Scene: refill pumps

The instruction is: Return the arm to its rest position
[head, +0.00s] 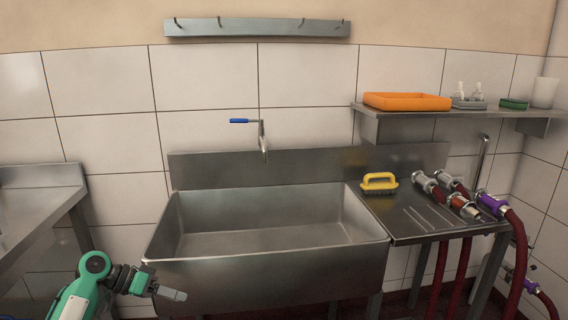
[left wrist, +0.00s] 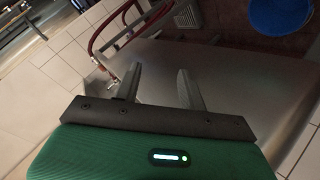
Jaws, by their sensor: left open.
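My left gripper (head: 172,293) shows at the lower left of the head view, at the end of my green and black arm. It is in front of the sink's (head: 270,272) front wall at the left; I cannot tell the exact gap. In the left wrist view the two fingers of my left gripper (left wrist: 158,88) stand apart with nothing between them. My right gripper is not in either view.
A yellow-handled brush (head: 379,181) and hose fittings (head: 462,205) lie on the drainboard (head: 400,222). A shelf (head: 460,112) holds an orange tray (head: 407,102). A steel table (head: 35,210) stands at the left. A blue bucket (left wrist: 278,14) shows in the left wrist view.

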